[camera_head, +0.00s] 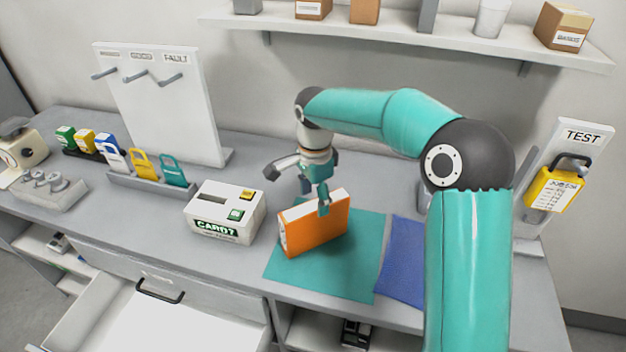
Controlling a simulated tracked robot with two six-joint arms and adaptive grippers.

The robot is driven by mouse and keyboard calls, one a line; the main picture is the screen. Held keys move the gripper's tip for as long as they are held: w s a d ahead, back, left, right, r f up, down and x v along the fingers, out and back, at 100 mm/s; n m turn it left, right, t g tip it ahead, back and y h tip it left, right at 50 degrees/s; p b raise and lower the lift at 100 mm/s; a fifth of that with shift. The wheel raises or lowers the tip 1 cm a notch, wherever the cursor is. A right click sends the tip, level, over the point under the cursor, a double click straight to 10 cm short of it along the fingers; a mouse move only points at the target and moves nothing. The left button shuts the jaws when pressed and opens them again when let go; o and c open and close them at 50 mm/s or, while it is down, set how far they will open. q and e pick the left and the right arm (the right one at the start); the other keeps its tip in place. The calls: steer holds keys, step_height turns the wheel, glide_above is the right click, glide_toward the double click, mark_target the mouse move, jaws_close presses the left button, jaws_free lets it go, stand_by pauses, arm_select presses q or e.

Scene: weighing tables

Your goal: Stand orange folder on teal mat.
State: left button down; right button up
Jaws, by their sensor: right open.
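The orange folder (318,230) stands upright on its long edge on the teal mat (335,277), toward the mat's back left part. White pages show along its top and left end. My right gripper (298,188) is open, just above and behind the folder. One finger reaches down in front of the folder's upper edge; the other is spread out to the left in free air. Whether the near finger touches the folder I cannot tell. My left gripper is not in view.
A white card reader box (225,212) stands close left of the mat. A blue mat (404,262) lies to the right, partly behind my arm. An open drawer (150,325) juts out at the front left. A shelf (400,38) with boxes runs above.

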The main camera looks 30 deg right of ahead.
step_height(320, 180, up, 7)
steer(key=shift+f, duration=0.2)
stand_by(0.5)
